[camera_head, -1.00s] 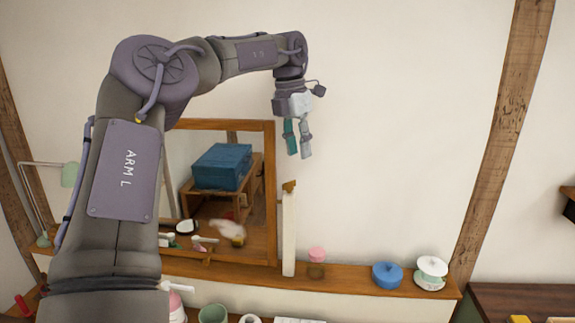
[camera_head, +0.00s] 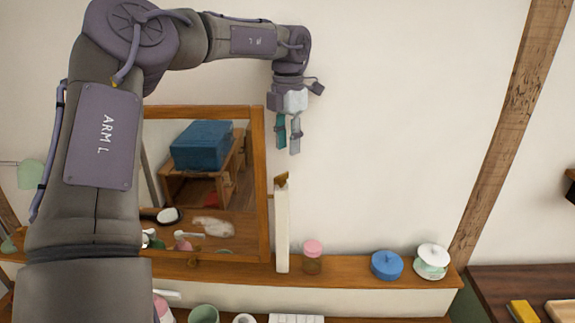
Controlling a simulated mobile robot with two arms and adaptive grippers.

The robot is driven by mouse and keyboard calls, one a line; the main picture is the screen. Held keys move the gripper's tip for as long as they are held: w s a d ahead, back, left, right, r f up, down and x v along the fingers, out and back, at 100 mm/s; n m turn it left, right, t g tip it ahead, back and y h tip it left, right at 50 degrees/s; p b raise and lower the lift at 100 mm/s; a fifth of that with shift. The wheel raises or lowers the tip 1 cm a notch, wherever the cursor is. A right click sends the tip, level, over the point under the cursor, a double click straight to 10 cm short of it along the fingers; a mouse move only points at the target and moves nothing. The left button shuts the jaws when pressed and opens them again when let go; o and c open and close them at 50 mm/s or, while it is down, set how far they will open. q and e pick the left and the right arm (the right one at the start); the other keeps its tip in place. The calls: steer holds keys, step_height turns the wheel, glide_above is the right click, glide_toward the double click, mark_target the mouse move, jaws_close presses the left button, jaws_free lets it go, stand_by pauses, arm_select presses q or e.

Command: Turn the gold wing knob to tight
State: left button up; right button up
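A small gold-brown piece (camera_head: 281,180), which looks like the gold wing knob, sits at the top of the white post (camera_head: 282,230) beside the mirror (camera_head: 257,190). Its turn position is too small to tell. My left gripper (camera_head: 288,148) hangs fingers down just above this piece, apart from it. Its teal and grey fingers have a narrow gap between them, with nothing held. My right gripper is not in view.
The mirror stands left of the post on a wooden shelf (camera_head: 350,271).

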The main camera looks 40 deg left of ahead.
mark_target(287, 172)
arm_select(q)
steer(key=f+p, duration=0.1)
steer(key=f, duration=0.5)
steer(key=shift+a+p, duration=0.2)
steer(key=shift+p, duration=0.1)
steer(key=shift+d+f, duration=0.1)
steer(key=shift+f, duration=0.6)
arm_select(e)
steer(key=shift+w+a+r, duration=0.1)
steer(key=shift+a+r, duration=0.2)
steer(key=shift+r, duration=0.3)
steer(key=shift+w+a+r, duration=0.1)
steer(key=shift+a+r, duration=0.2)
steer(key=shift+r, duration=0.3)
arm_select(q)
steer(key=shift+w, duration=0.1)
jaws_close()
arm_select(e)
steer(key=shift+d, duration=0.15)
